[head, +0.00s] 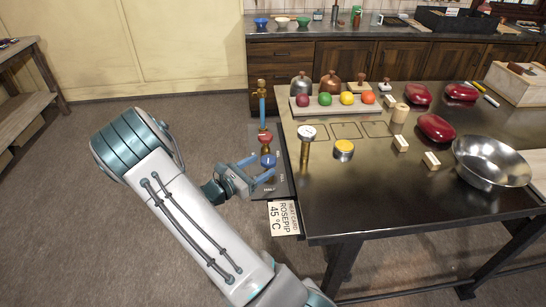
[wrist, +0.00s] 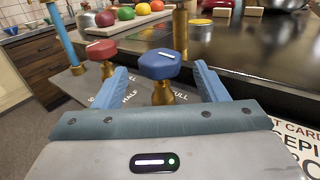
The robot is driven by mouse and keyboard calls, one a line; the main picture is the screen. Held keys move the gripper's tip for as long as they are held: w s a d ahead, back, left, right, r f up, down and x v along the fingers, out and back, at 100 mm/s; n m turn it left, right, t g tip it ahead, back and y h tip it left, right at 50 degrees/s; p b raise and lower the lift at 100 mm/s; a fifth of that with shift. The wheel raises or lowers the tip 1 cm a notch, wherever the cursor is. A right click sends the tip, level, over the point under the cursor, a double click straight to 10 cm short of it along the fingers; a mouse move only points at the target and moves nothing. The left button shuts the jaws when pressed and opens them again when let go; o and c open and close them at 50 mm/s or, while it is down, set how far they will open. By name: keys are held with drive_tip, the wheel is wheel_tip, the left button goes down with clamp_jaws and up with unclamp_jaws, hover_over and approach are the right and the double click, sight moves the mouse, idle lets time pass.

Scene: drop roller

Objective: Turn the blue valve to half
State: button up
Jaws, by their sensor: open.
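The blue valve (wrist: 160,65) has a faceted blue knob with a white mark on top and a brass stem below. In the wrist view it stands between the two fingers of my gripper (wrist: 160,82), just beyond their tips or level with them. My gripper is open, with a gap on each side of the knob. The head view shows the blue valve (head: 268,160) beside the table's left edge, with my gripper (head: 262,170) around it. A plate (wrist: 125,98) under the valve carries the words HALF and FULL; part of it is hidden.
A red valve (head: 265,138) stands close behind the blue one, with a blue and brass pipe (head: 262,105) beyond. The table (head: 370,190) is immediately right, holding a brass post (head: 306,145), coloured balls and a metal bowl (head: 491,162). A card reading 45°C (head: 283,218) hangs at its edge.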

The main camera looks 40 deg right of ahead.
sight(273, 159)
drive_tip(key=d, duration=0.4)
drive_tip(key=d+p, duration=0.1)
drive_tip(key=d, duration=0.1)
drive_tip(key=shift+w, duration=0.3)
drive_tip(key=c, duration=1)
